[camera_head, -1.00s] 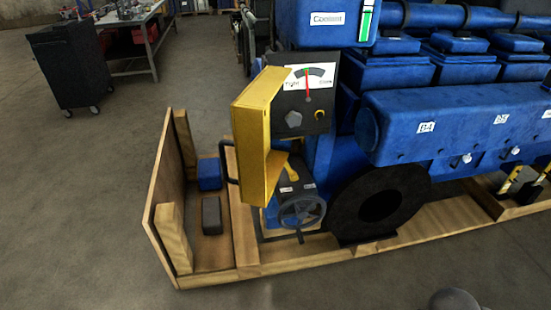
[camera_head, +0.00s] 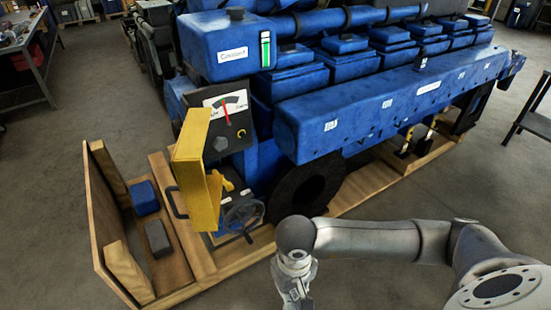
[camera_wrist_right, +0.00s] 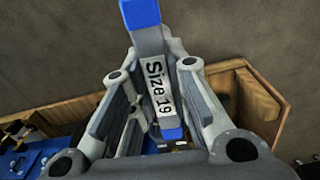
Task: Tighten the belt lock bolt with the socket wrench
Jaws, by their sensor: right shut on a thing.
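My right gripper (camera_head: 297,300) hangs low in front of the engine's wooden base, at the bottom of the head view. The wrench cannot be made out in the head view. A grey hexagonal bolt head (camera_head: 221,143), perhaps the belt lock bolt, sits on the dark panel (camera_head: 238,132) below a gauge (camera_head: 227,107) with a red needle near its middle. My left gripper is not in view.
A yellow guard (camera_head: 191,170) stands out left of the panel. A handwheel (camera_head: 243,213) and a black pulley (camera_head: 305,190) are below it. The wooden base (camera_head: 185,225) carries a blue block (camera_head: 145,197) and a grey block (camera_head: 158,238). Floor in front is open.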

